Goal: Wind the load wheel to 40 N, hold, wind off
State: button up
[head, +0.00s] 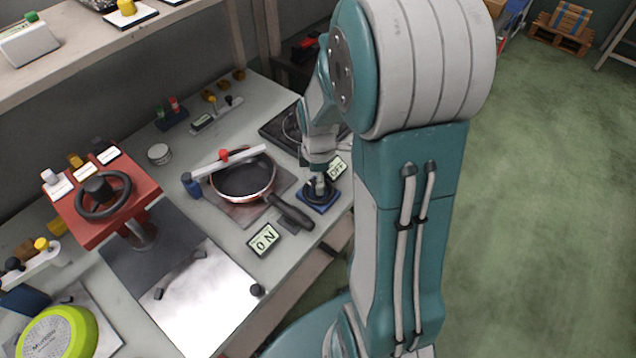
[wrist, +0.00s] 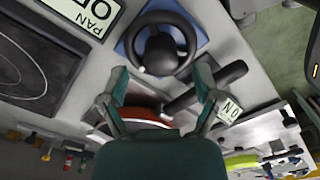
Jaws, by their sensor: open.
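A small black handwheel (head: 320,190) sits on a blue base (head: 313,204) at the right front edge of the bench, beside the pan. In the wrist view the wheel (wrist: 185,42) shows on its blue base just past my fingers. My gripper (head: 318,180) is above it, pointing down, with its fingers spread and nothing visible between them. I cannot tell whether a finger touches the rim. A display (head: 265,240) near the pan handle reads "0 N". A red pan (head: 244,182) with a black handle lies under a pale bar (head: 222,165) with a red knob.
A display reading "OFF" (head: 337,167) stands beside the wheel, near a dark hotplate (head: 280,128). A second black wheel (head: 103,195) is on a red stand at left. A metal plate (head: 205,300) and a green pan (head: 60,335) are in front.

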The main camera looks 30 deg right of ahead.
jog(key=shift+f, duration=1.3)
grip_shut()
jog(key=shift+s+m, duration=0.1)
jog(key=shift+m, duration=0.2)
